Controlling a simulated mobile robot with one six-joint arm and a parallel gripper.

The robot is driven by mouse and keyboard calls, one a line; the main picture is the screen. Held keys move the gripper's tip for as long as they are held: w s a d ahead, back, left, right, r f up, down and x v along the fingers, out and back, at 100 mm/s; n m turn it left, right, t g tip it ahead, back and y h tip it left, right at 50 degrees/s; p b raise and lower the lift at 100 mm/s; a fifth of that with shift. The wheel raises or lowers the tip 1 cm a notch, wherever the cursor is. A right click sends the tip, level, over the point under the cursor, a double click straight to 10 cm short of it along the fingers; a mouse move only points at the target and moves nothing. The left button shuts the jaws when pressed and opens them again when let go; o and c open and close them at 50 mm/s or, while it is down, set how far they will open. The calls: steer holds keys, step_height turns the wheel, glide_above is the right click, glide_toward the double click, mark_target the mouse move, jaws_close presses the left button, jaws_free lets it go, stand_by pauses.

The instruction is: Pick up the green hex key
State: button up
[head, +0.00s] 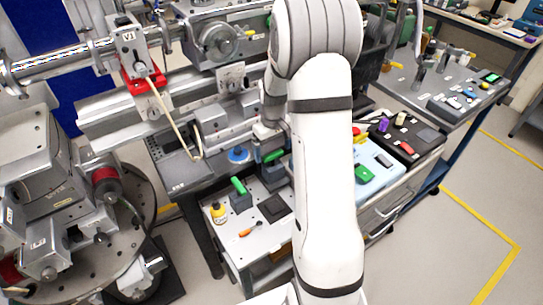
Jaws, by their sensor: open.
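Several small green items are in the head view, and I cannot tell for certain which is the hex key. One green piece (238,186) sits on a dark block on the cart's white top. A second green piece (273,156) shows just below my gripper, on or beside another dark block. My gripper (268,139) is open, above the back of the cart and partly hidden by my arm. Whether it touches anything below is unclear.
The cart top (223,235) also holds a yellow bottle (218,213), an orange-handled tool (250,229) and a dark square pad (274,208). A metal rail (120,115) and machinery stand behind and left. A grey bench (455,75) is at right. Floor at lower right is clear.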

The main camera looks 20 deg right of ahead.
mark_target(273, 154)
steer(key=shift+f, duration=1.5)
steer(key=shift+s, duration=0.1)
steer(key=shift+c, duration=0.3)
steer(key=c, duration=1.3)
step_height(273, 154, up, 10)
steer(key=shift+r, duration=0.1)
